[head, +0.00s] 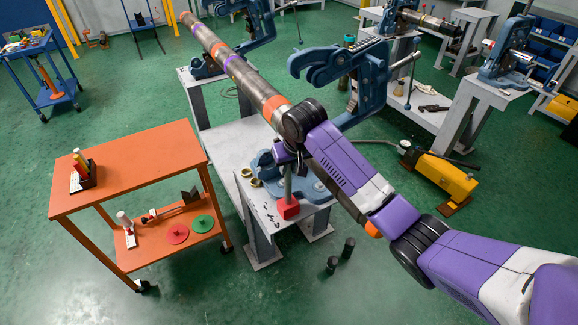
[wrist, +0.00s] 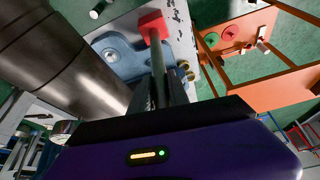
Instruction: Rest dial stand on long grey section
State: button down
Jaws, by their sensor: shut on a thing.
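My gripper (head: 287,160) is shut on the grey post of the dial stand, whose red block (head: 288,208) hangs at the lower end of the post. The wrist view shows the same red block (wrist: 152,22) and the post (wrist: 157,55) running up between my fingers (wrist: 158,92). I cannot tell whether the block touches anything beneath it. The long pipe (head: 245,78) runs diagonally, with grey sections between orange and purple bands. My wrist and forearm hide part of it. In the wrist view the dark pipe (wrist: 65,75) lies left of the post, apart from it.
A blue vise (head: 345,72) with open hook jaw stands beside the pipe. Its base rests on the grey bench (head: 222,150), near brass rings (head: 250,176). An orange cart (head: 130,165) stands left, a yellow pump (head: 445,178) right. Two black cylinders (head: 340,256) are on the floor.

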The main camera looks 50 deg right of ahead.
jog(key=shift+w, duration=0.1)
jog(key=c, duration=1.2)
grip_release()
jog(key=shift+o, duration=0.2)
jog(key=shift+f, duration=0.25)
jog(key=shift+r, duration=0.25)
jog(key=shift+r+p, duration=3.45)
jog(key=shift+p, duration=0.1)
jog(key=shift+f, duration=0.15)
